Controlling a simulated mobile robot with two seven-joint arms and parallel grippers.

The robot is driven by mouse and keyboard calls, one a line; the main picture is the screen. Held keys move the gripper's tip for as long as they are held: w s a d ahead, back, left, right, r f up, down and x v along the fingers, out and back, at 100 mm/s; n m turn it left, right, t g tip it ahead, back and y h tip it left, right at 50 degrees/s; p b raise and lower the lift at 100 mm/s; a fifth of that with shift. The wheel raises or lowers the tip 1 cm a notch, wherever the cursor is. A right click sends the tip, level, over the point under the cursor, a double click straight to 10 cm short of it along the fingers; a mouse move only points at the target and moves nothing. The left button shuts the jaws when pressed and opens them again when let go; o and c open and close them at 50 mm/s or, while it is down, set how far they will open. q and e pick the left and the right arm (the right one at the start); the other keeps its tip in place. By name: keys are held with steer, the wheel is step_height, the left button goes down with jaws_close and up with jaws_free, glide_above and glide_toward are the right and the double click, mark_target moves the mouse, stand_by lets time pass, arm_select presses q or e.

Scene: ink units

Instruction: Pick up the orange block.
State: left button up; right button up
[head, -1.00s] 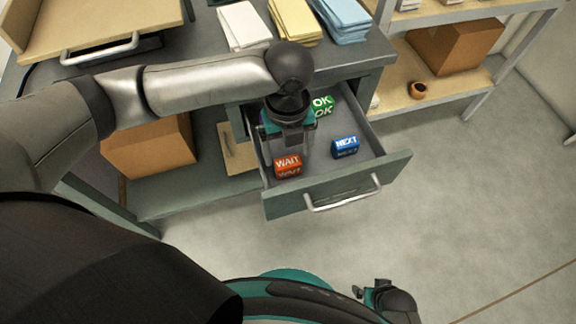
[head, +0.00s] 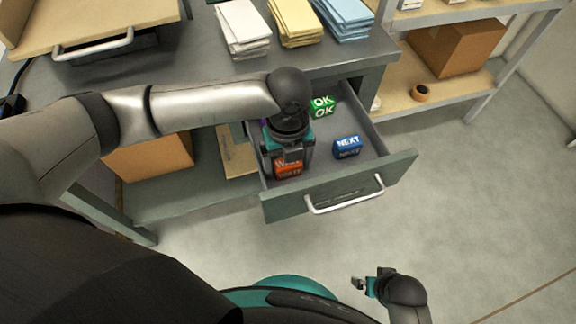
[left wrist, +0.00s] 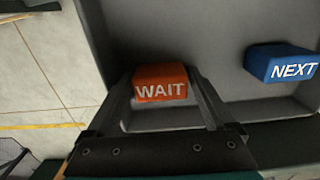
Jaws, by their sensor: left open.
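The orange block (head: 288,171), marked WAIT, lies in the open drawer near its front left corner, partly hidden by my left gripper in the head view. In the left wrist view the orange block (left wrist: 160,84) shows between the two fingertips. My left gripper (head: 287,168) points down over it and is open, with a finger on either side. I cannot tell whether a finger touches the block. My right gripper (head: 368,281) is low in the head view, away from the drawer; its jaws are too small to judge.
A blue NEXT block (head: 347,147) lies to the right in the drawer (head: 345,190), with a green OK block (head: 321,107) farther back. A bit of purple shows behind my left gripper. The drawer walls stand close around. Paper stacks (head: 297,22) lie on the desk above.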

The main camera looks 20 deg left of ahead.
arm_select(q)
steer(key=c, duration=1.1)
steer(key=shift+r, duration=0.1)
steer(key=shift+c, duration=0.2)
